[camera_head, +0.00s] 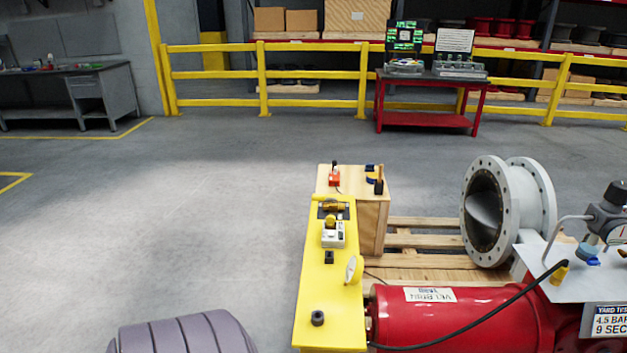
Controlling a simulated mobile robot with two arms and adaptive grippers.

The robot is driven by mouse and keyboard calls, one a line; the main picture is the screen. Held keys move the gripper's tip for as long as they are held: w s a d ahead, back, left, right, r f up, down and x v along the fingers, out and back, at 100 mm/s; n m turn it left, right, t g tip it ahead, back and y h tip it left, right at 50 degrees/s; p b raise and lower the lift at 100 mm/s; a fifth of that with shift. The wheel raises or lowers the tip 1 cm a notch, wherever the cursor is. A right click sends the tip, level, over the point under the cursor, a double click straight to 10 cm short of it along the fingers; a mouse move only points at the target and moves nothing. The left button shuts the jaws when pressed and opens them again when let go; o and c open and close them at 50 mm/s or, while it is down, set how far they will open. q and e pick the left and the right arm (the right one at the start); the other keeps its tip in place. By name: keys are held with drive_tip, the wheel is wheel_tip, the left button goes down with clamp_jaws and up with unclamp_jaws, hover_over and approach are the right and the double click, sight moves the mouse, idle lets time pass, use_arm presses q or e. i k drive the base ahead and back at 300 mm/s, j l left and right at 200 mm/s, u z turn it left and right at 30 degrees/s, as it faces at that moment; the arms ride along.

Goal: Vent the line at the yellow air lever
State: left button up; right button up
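A narrow yellow panel (318,286) stands in front of me, right of centre. Near its far end is a small yellow part on a dark base (334,207), which looks like a lever or valve handle. Just nearer is a white box with a yellow knob (333,235). Neither gripper shows in the view.
A grey flanged valve (510,208) stands on a pallet (420,262). A round gauge (354,269) is at the panel's right edge. The floor to the left is clear.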

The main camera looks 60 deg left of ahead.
sight(315, 197)
drive_tip(key=u, duration=1.85)
drive_tip(key=i+j+z, duration=0.1)
drive_tip(key=z, duration=0.55)
drive_tip(key=i+j+z, duration=0.15)
drive_tip(key=j+z, duration=0.15)
drive_tip(key=j, duration=0.25)
drive_tip(key=i+j+z, duration=0.1)
drive_tip(key=j+z, duration=0.2)
drive_tip(key=j, duration=0.2)
drive_tip(key=j+z, duration=0.35)
drive_tip(key=j, duration=0.25)
drive_tip(key=i, duration=0.05)
